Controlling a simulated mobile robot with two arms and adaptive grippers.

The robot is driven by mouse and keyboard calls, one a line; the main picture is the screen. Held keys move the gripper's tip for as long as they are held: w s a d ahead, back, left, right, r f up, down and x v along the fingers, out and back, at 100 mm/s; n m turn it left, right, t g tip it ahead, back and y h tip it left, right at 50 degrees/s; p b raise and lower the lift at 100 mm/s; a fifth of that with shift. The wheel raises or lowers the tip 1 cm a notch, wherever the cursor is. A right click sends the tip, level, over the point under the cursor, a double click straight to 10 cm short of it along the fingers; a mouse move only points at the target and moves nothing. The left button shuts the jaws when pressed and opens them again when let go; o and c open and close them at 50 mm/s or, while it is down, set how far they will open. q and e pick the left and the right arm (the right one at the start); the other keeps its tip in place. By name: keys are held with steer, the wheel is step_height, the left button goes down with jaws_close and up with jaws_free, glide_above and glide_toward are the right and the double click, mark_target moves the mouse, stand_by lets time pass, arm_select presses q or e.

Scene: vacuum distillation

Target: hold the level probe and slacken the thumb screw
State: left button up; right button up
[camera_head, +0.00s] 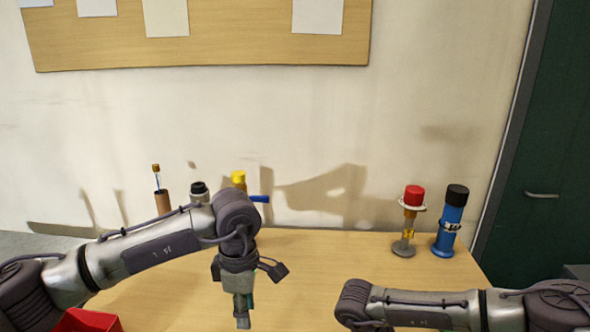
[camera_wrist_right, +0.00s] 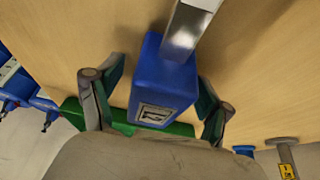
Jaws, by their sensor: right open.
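In the right wrist view, my right gripper (camera_wrist_right: 160,90) is open, with one finger on each side of a blue block (camera_wrist_right: 160,85). The block has a pale label on its near face and a flat silver bar rising from it; gaps show between it and the fingers. I cannot tell whether this is the level probe, and I make out no thumb screw. In the head view, my left gripper (camera_head: 243,312) points down over the table; whether its fingers are apart is unclear. My right gripper is out of the head view's frame.
On the table (camera_head: 310,265) stand a red-capped stand (camera_head: 405,240) and a black-capped blue cylinder (camera_head: 450,230) at right. A brown tube (camera_head: 162,203) and a yellow-capped item (camera_head: 238,178) stand behind my left arm. A red bin (camera_head: 88,321) is at lower left. The table's middle is bare.

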steer(key=v, duration=1.2)
steer(key=shift+f, duration=0.1)
